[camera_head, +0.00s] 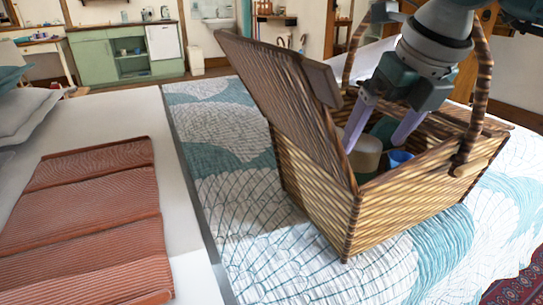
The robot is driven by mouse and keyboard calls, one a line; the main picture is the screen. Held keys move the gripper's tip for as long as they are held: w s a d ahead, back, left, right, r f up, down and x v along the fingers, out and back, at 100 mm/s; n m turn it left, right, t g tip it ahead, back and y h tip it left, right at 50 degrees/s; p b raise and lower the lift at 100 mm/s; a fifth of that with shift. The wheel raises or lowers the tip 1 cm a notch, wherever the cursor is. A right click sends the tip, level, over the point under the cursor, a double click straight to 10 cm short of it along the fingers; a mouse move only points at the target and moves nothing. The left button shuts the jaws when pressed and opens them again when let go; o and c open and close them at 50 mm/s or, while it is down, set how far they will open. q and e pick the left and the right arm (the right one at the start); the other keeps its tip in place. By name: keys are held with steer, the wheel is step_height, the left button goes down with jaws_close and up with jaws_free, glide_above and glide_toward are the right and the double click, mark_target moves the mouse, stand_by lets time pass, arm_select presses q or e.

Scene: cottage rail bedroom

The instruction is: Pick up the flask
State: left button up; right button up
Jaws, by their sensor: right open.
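An open wicker basket (300,190) stands on the patterned bedspread, with its near lid (275,90) tilted up to the left. My right gripper (379,139) is open and points down into the basket from above, between the handle sides. Its pale fingers straddle a cream, rounded thing (367,157) and a dark green thing (384,131). I cannot tell which of these is the flask, or whether the fingers touch either. A blue cup (399,159) lies just right of them. The basket walls hide the lower parts. My left gripper is out of view.
The arched basket handle (482,80) rises close to my right wrist. A folded rust-coloured blanket (90,220) lies on a white surface at left, with pillows (22,112) behind it. The bedspread (260,235) in front of the basket is clear.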

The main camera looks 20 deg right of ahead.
mark_target(358, 166)
steer(key=shift+x, duration=1.15)
steer(key=b+x, duration=0.1)
steer(key=x, duration=0.4)
steer(key=shift+f+b, duration=0.3)
steer(key=shift+b, duration=0.1)
steer(key=shift+r, duration=0.1)
jaws_close()
